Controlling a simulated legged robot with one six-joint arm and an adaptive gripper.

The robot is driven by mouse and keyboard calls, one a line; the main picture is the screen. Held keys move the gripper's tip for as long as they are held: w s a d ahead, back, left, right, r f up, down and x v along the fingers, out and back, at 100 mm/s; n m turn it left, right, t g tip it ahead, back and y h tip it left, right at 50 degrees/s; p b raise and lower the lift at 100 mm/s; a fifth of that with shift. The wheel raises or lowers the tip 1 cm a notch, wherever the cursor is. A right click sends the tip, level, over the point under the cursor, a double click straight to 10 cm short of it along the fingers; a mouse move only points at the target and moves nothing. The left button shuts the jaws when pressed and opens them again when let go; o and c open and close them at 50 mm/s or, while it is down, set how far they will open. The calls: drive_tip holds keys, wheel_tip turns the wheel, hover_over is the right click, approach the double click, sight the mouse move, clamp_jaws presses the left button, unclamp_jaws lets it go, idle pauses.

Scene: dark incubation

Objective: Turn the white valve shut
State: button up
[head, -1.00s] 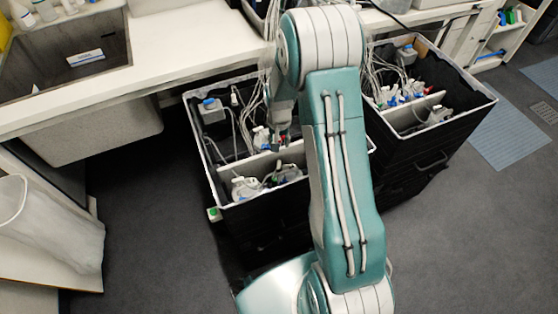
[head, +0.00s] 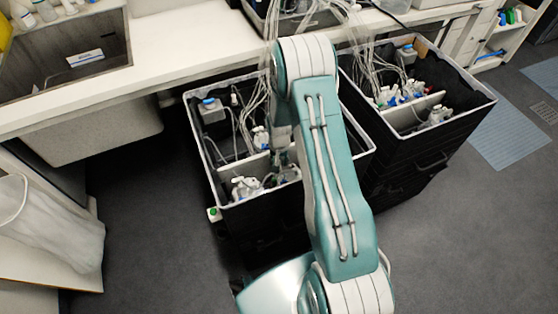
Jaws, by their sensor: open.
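The left black bin (head: 198,150) holds white-topped bottles and thin tubes. A white bottle top (head: 243,186) shows in its front compartment, and another white fitting (head: 260,137) shows behind the divider. I cannot tell which white piece is the valve. My gripper (head: 282,162) points down into this bin, over the front compartment near the divider, to the right of the white bottle top. It is small and dark in the head view. It looks open, and no object shows between its fingers. My arm hides the right part of the bin.
A second black bin (head: 487,98) with bottles and tubes stands to the right. A white bench (head: 190,50) with a sink (head: 120,65) runs behind. Tubes hang from the bench into both bins. A small white and green piece (head: 214,214) sits on the left bin's front corner.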

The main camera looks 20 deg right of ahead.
clamp_jaws()
drive_tip(key=m, duration=0.6)
drive_tip(key=shift+s+d, duration=0.3)
drive_tip(key=shift+s, duration=0.05)
drive_tip(key=m, duration=0.4)
drive_tip(key=shift+s+d, duration=0.1)
drive_tip(key=shift+s, duration=0.15)
drive_tip(key=shift+s+m, duration=0.2)
drive_tip(key=shift+m, duration=1.7)
